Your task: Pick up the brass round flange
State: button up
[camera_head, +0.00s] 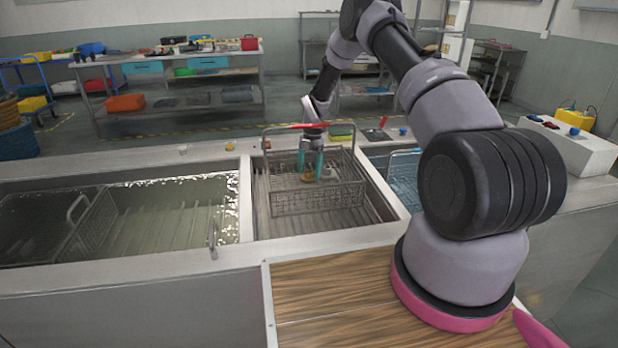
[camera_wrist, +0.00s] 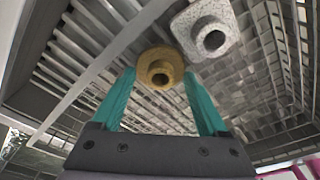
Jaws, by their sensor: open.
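The brass round flange (camera_wrist: 160,68) lies in a wire basket (camera_head: 318,198), with its round hub and dark bore facing up toward the wrist camera. It also shows small in the head view (camera_head: 308,177), partly hidden by my fingers. My gripper (camera_head: 311,172) reaches down into the basket with its teal fingers apart. In the wrist view my gripper (camera_wrist: 157,80) is open, with one finger on each side of the brass flange. I cannot tell whether the fingers touch it. A grey square flange (camera_wrist: 207,30) lies close beside the brass one.
The basket stands in the middle tank (camera_head: 262,218), and its raised handle (camera_head: 350,140) arches near my arm. A water-filled tank (camera_head: 165,208) with another basket (camera_head: 92,228) lies left. A blue basket (camera_head: 403,172) is at right. Small items lie along the back ledge.

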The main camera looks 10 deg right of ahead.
grip_shut()
